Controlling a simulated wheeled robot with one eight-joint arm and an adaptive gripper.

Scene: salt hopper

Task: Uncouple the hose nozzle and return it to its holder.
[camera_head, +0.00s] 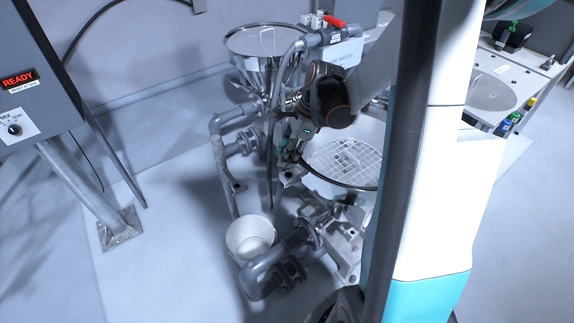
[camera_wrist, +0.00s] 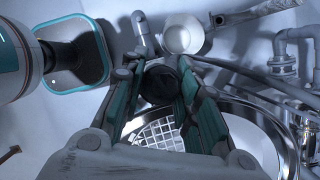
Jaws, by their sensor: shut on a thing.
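My gripper (camera_wrist: 160,78) is shut on a dark round piece (camera_wrist: 160,86), which looks like the hose nozzle, seen end-on between the green finger pads. In the head view my gripper (camera_head: 287,138) is beside the hopper's pipework, left of the round grated vessel. The nozzle is mostly hidden there by my wrist and fingers. A grey hose (camera_head: 274,100) curves down from the water valve (camera_head: 325,38) past the hopper; its link to the held piece is unclear. I cannot tell whether the nozzle is still coupled. I cannot pick out the holder.
The steel hopper cone (camera_head: 262,42) stands behind my gripper. The grated vessel (camera_head: 345,163) is close on the right. A white bucket (camera_head: 250,232) and thick grey pipes (camera_head: 268,272) are below. A control box (camera_head: 28,85) reads READY at left. The floor between is clear.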

